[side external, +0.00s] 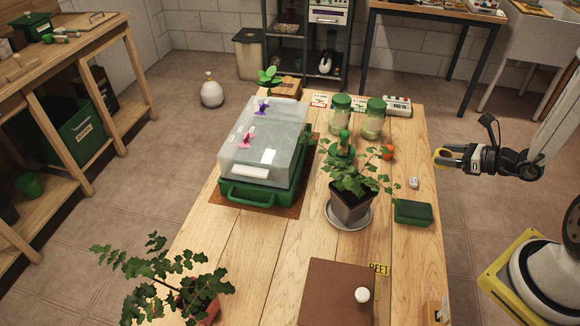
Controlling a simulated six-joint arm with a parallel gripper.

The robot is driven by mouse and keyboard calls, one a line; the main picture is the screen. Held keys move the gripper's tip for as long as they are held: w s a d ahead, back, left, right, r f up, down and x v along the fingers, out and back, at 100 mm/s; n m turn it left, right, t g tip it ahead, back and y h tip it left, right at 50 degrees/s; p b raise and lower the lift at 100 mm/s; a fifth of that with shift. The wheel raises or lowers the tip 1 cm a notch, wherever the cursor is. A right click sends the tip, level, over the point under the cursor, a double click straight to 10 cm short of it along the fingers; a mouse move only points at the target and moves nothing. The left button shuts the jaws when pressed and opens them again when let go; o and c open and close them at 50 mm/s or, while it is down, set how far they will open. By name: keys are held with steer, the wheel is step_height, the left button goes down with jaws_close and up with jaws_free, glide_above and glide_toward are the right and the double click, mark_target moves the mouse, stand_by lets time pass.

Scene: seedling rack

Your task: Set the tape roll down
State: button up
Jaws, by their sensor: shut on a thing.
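The tape roll (437,161) shows as a small yellow-orange ring at the tip of my gripper (450,157). My gripper comes in from the right and is shut on the roll. The jaws hide part of the roll. Both are in the air just right of the wooden table's (408,265) right edge in the picture. I cannot tell their exact height or whether the roll overlaps the tabletop.
A potted plant (350,209) on a grey saucer, a green tray (413,212) and a small white item (413,182) stand near the right edge. A clear-lidded propagator (262,140), two green-lidded jars (373,119) and a brown box (335,290) occupy more of the table.

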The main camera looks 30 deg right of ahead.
steer(key=w+d+f, duration=0.3)
steer(key=w+f, duration=0.1)
steer(key=w, duration=0.3)
glide_above(410, 166)
steer(key=s, duration=0.1)
steer(key=f, duration=0.4)
steer(key=shift+a, duration=0.2)
steer(key=shift+w+d+f, duration=0.15)
steer(key=shift+w+f, duration=0.15)
steer(key=shift+w+f, duration=0.15)
steer(key=shift+f, duration=0.1)
steer(key=shift+w+f, duration=0.1)
steer(key=shift+f, duration=1.5)
steer(key=shift+d+f, duration=0.1)
steer(key=o, duration=1.1)
